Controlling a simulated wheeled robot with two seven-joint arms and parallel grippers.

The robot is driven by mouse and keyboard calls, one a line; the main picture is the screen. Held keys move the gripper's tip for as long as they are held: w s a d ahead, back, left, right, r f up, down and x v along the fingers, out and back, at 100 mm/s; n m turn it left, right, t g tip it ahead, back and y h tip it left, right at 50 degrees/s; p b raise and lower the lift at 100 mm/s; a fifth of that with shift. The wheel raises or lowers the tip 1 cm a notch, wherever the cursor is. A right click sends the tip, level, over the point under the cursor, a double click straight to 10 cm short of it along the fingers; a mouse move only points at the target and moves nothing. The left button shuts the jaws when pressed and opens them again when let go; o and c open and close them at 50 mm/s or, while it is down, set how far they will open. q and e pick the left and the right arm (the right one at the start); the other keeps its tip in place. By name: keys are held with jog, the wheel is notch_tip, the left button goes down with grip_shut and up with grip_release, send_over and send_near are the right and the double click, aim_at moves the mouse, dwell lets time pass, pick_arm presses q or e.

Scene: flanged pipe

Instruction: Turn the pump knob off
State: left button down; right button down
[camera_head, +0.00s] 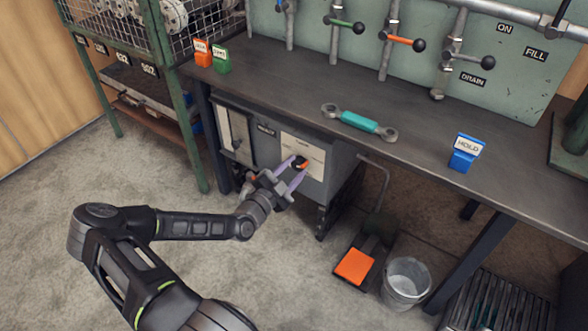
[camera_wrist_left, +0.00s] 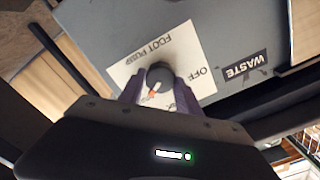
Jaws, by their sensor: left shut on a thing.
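The pump knob (camera_head: 300,163) is a dark round knob with an orange mark, on a white label plate on the front of the grey box under the bench. In the left wrist view the knob (camera_wrist_left: 160,76) sits on the white label (camera_wrist_left: 140,60), which reads "FOOT PUMP" and "OFF". My left gripper (camera_head: 296,168) is at the knob, its purple fingers on either side of it and shut on it. The fingers also show in the left wrist view (camera_wrist_left: 160,92). They hide part of the label. My right gripper is not in view.
The grey box (camera_head: 233,108) hangs under the dark bench (camera_head: 270,75). A foot pedal with an orange pad (camera_head: 354,266) and a bin (camera_head: 406,282) stand on the floor to the right. A wire rack (camera_head: 182,120) stands at the left. Open floor lies in front.

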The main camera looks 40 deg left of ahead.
pick_arm(q)
jog(key=shift+n, duration=0.5)
jog(key=n, duration=0.4)
jog(key=shift+p, duration=0.3)
jog(key=n, duration=0.7)
jog(key=shift+a, duration=0.1)
jog(key=n+p, duration=0.1)
jog(key=n, duration=1.1)
jog(key=shift+a, duration=0.1)
jog(key=c, duration=0.8)
grip_release()
jog(key=shift+c, duration=0.2)
